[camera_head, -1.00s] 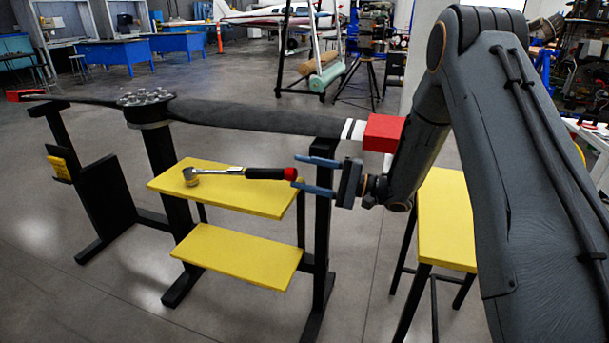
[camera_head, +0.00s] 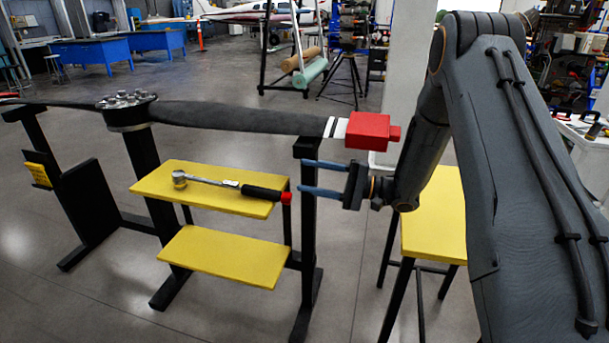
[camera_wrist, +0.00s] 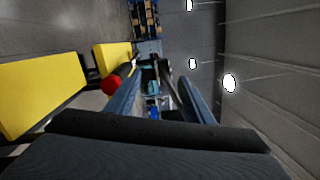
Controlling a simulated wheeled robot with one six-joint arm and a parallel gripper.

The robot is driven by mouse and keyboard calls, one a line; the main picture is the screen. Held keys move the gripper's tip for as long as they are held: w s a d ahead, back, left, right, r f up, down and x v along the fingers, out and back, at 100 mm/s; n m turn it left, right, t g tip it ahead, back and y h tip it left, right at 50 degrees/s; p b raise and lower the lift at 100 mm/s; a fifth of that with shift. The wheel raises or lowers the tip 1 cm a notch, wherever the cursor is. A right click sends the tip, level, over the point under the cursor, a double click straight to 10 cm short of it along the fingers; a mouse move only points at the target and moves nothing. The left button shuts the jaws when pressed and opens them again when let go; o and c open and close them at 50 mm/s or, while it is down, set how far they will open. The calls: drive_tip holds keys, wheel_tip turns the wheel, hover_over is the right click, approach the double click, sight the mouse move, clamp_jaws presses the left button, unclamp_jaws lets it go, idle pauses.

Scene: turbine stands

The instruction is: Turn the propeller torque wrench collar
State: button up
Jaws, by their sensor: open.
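The torque wrench (camera_head: 225,184) lies on the upper yellow shelf (camera_head: 160,186) of the black stand, its round head to the left. Its black handle points right and ends in a red collar (camera_head: 287,198) at the shelf's right edge. The red collar also shows in the wrist view (camera_wrist: 111,85), left of the fingers. My gripper (camera_head: 322,178) is open and empty, its two blue fingers pointing left. It is to the right of the collar and a little above it in the head view, apart from it. The propeller (camera_head: 245,117) lies across the top of the stand.
A red block (camera_head: 370,131) sits on the propeller's right tip, just above my gripper in the head view. A stand post (camera_head: 308,250) rises beside the fingers. A lower yellow shelf (camera_head: 222,257) and a yellow stool (camera_head: 433,215) are nearby. Open floor lies in front.

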drive_tip(key=shift+v, duration=1.35)
drive_tip(key=shift+s+p, duration=0.1)
drive_tip(key=shift+p, duration=0.3)
